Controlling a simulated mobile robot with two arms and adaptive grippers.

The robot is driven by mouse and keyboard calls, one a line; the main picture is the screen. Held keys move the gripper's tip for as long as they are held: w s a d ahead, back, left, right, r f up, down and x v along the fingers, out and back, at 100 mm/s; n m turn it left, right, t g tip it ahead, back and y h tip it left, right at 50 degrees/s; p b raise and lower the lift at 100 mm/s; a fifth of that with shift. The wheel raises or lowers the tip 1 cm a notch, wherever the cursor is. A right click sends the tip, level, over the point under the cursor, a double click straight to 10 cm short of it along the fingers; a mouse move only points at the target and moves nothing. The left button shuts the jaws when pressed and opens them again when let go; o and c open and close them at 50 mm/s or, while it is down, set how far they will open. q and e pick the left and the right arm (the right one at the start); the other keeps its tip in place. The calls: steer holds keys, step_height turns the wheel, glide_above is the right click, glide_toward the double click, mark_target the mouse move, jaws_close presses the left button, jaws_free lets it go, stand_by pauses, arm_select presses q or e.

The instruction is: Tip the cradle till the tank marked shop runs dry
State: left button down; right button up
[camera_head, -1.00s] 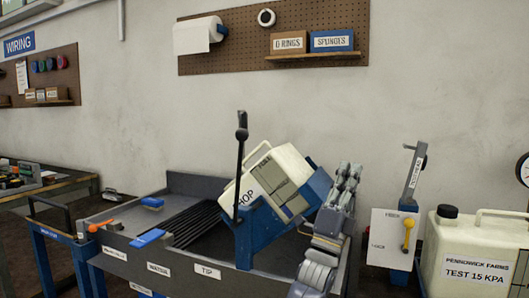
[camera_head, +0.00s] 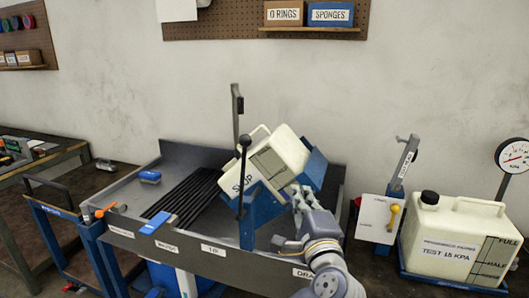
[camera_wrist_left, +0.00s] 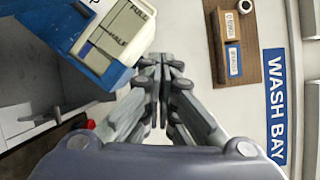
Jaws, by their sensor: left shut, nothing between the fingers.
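The white tank marked SHOP (camera_head: 285,148) lies tilted to the left in the blue cradle (camera_head: 314,170) over the dark grey wash tray (camera_head: 190,155). A black-knobbed lever (camera_head: 243,165) stands upright at the cradle's left front. My left gripper (camera_head: 298,192) is shut and empty, just in front of the cradle's lower right side in the head view; whether it touches is unclear. In the left wrist view the closed fingers (camera_wrist_left: 158,65) point up the picture, and the tank's FULL/HALF window (camera_wrist_left: 118,32) is at upper left. The liquid level is unclear. My right gripper is not in view.
A second white tank marked TEST 15 KPA (camera_head: 452,240) stands at right below a round gauge (camera_head: 513,155). A white panel with a yellow knob (camera_head: 380,218) stands between.

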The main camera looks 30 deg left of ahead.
arm_select(q)
steer(key=s+a+n+g+y+p, duration=0.1)
steer(key=s+a+n+g+y, duration=0.15)
steer(key=s, duration=0.25)
steer(key=s+a+p+x, duration=0.1)
steer(key=p+x, duration=0.3)
steer(key=x, duration=0.9)
steer(key=shift+s+h+p, duration=0.25)
steer(key=shift+h+p, duration=0.05)
steer(key=shift+h, duration=0.15)
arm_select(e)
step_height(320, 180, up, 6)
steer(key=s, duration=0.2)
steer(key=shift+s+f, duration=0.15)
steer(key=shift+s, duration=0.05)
arm_select(q)
steer(key=shift+w+a+r, duration=0.1)
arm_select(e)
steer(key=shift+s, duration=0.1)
